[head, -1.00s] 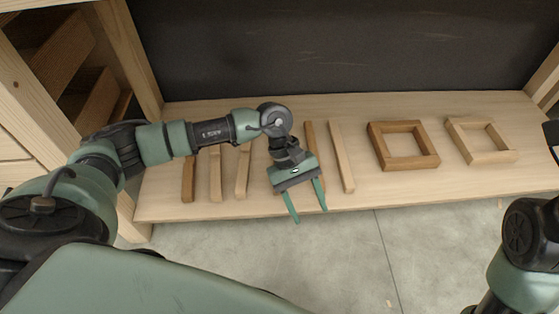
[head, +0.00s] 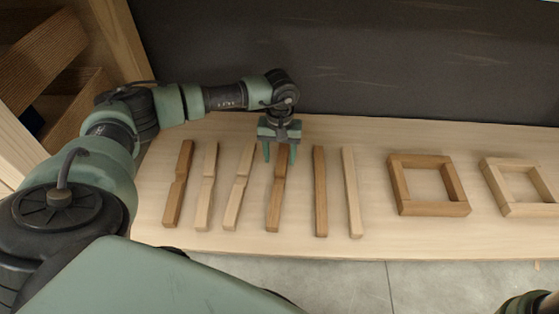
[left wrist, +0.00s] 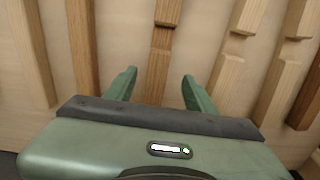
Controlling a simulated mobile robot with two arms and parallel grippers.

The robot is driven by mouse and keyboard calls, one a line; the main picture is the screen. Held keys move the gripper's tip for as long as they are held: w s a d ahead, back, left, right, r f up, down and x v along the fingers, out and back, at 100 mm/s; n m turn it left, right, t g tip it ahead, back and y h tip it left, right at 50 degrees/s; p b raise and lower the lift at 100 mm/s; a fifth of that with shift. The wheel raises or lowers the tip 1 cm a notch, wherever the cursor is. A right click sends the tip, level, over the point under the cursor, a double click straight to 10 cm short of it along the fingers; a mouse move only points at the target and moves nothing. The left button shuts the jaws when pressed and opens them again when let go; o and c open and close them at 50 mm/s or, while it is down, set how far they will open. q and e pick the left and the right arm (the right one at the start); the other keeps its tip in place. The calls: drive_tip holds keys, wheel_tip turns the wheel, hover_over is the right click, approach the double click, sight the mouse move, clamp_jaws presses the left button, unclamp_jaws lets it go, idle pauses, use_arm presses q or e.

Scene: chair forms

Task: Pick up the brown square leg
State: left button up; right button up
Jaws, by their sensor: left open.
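A plain straight brown leg (head: 320,192) lies on the wooden shelf, just right of my left gripper (head: 279,158). That gripper is open and empty, over the far end of a notched brown leg (head: 274,204), with one finger to each side of it. In the left wrist view the notched brown leg (left wrist: 159,68) runs between the open fingers (left wrist: 158,84), and the plain brown leg (left wrist: 82,50) lies left of them. Another notched brown leg (head: 178,185) lies at the far left. My right gripper is out of view.
Two notched light legs (head: 206,187) (head: 238,188) lie left of the gripper. A plain light leg (head: 352,192) lies right of the plain brown one. A brown square frame (head: 430,208) and a light one (head: 518,209) lie further right. A dark panel (head: 350,60) rises behind.

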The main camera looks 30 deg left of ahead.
sight(281, 166)
use_arm(q)
drive_tip(key=f, duration=0.1)
drive_tip(key=f+b, duration=0.2)
drive_tip(key=f, duration=0.1)
drive_tip(key=shift+w, duration=0.25)
drive_tip(key=shift+r, duration=0.1)
clamp_jaws()
drive_tip(key=shift+r, duration=0.1)
